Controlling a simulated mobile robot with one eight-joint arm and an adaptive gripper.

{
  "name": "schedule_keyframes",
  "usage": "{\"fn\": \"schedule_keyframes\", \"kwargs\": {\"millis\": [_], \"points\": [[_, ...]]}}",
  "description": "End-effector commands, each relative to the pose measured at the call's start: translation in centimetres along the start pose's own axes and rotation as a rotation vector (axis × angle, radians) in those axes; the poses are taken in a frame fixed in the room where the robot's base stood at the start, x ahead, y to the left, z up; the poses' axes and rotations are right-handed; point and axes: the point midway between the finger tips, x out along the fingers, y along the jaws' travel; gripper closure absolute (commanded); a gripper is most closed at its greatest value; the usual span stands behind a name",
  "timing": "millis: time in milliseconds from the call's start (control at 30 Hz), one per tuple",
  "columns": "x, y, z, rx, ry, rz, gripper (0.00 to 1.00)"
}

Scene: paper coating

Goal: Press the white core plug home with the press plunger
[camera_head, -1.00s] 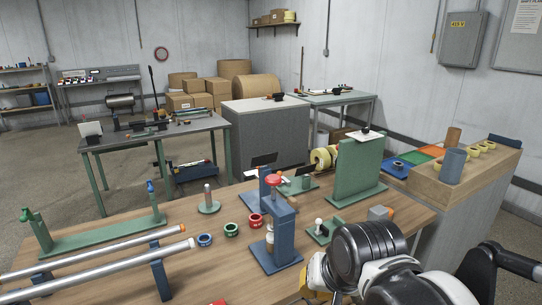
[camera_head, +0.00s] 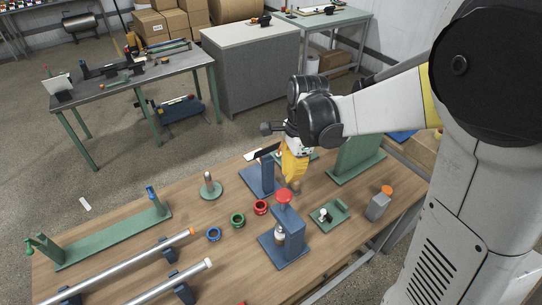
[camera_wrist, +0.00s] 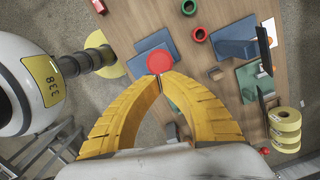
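The blue press (camera_head: 284,250) stands on the wooden table, with the red round head of its press plunger (camera_head: 284,196) on top. A small pale cylinder (camera_head: 279,238) stands inside the press under the plunger; I cannot make out the white core plug separately there. My gripper (camera_head: 293,181), with yellow fingers, points down close above and slightly behind the red head. In the wrist view the fingertips (camera_wrist: 160,75) are together with nothing between them, and the red head (camera_wrist: 160,60) shows just beyond them. Contact between them cannot be told.
A green fixture with a white knob (camera_head: 323,214) and a grey block with an orange top (camera_head: 379,204) stand right of the press. Red (camera_head: 261,207), green (camera_head: 237,219) and blue (camera_head: 214,234) rings lie left of it. A tall green plate (camera_head: 357,160) stands behind.

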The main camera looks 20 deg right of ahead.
Motion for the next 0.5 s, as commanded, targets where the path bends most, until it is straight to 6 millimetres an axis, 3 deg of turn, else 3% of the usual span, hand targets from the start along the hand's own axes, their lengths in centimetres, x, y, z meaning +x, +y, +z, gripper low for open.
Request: {"fn": "schedule_keyframes", "kwargs": {"millis": [500], "points": [[0.21,-0.1,-0.01,0.021,-0.002,0.008,1.0]]}}
